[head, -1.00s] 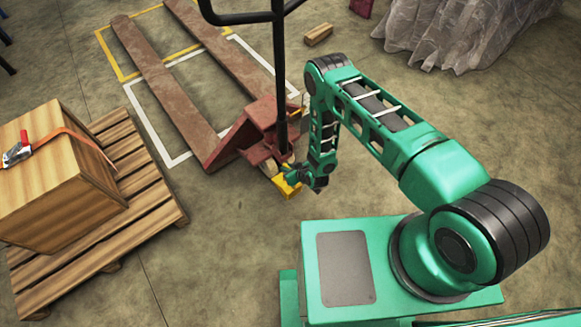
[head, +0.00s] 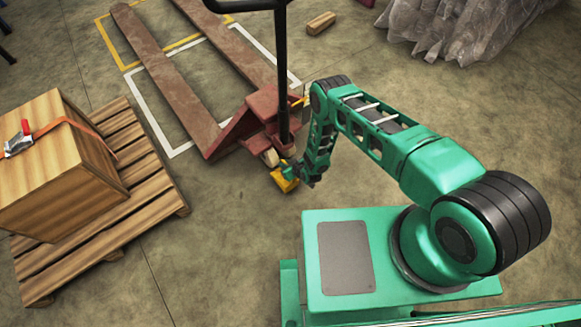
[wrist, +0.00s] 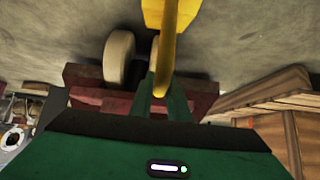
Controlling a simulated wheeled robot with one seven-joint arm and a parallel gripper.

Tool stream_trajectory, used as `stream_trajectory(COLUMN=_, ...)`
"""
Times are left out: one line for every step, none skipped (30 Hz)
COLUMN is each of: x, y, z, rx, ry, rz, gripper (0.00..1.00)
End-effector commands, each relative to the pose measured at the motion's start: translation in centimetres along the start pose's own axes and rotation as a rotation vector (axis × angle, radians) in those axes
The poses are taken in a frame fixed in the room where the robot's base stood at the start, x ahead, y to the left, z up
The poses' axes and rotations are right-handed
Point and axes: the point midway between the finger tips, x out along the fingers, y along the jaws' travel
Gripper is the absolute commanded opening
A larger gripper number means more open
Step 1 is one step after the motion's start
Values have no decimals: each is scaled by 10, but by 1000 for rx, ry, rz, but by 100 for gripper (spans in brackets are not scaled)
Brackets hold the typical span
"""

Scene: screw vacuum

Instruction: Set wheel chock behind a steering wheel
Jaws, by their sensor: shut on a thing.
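My gripper (head: 292,169) is shut on the yellow wheel chock (head: 285,181), holding it by its bar-like handle. The chock is low, just on the near side of the red pallet jack (head: 262,112). In the wrist view the chock (wrist: 174,14) is at the top, its handle coming down between my gripper's fingers (wrist: 163,100). A pale steering wheel (head: 270,158) sits under the jack's front, close to the chock. It shows in the wrist view (wrist: 119,58), left of the handle, with a second wheel partly hidden behind the handle. I cannot tell whether the chock touches the floor or a wheel.
The jack's upright black handle (head: 281,75) rises close to my arm. A wooden pallet (head: 150,205) carrying a strapped crate (head: 50,170) stands at left. A small wood block (head: 321,23) and plastic-wrapped goods (head: 450,28) lie farther back. The floor between pallet and chock is clear.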

Motion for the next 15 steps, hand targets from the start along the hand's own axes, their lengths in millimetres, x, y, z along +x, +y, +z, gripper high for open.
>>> stream_trajectory(x=4, y=0, z=-6, rx=1, ry=5, rz=0, gripper=0)
stream_trajectory(x=5, y=0, z=-7, rx=1, ry=5, rz=0, gripper=0)
stream_trajectory(x=7, y=0, z=-9, rx=1, ry=5, rz=0, gripper=0)
stream_trajectory(x=9, y=0, z=-11, rx=1, ry=4, rz=0, gripper=0)
stream_trajectory(x=10, y=0, z=-12, rx=1, ry=4, rz=0, gripper=0)
stream_trajectory(x=12, y=0, z=-10, rx=1, ry=3, rz=0, gripper=0)
stream_trajectory(x=13, y=0, z=-8, rx=1, ry=2, rz=0, gripper=0)
stream_trajectory(x=14, y=0, z=-7, rx=1, ry=2, rz=0, gripper=0)
stream_trajectory(x=15, y=0, z=-7, rx=1, ry=3, rz=0, gripper=0)
stream_trajectory(x=16, y=0, z=-6, rx=1, ry=3, rz=1, gripper=0)
stream_trajectory(x=17, y=0, z=-5, rx=1, ry=4, rz=1, gripper=0)
stream_trajectory(x=18, y=0, z=-4, rx=1, ry=4, rz=1, gripper=0)
stream_trajectory(x=18, y=0, z=-4, rx=1, ry=4, rz=1, gripper=0)
stream_trajectory(x=18, y=0, z=-4, rx=1, ry=4, rz=1, gripper=0)
stream_trajectory(x=18, y=0, z=-3, rx=1, ry=3, rz=1, gripper=0)
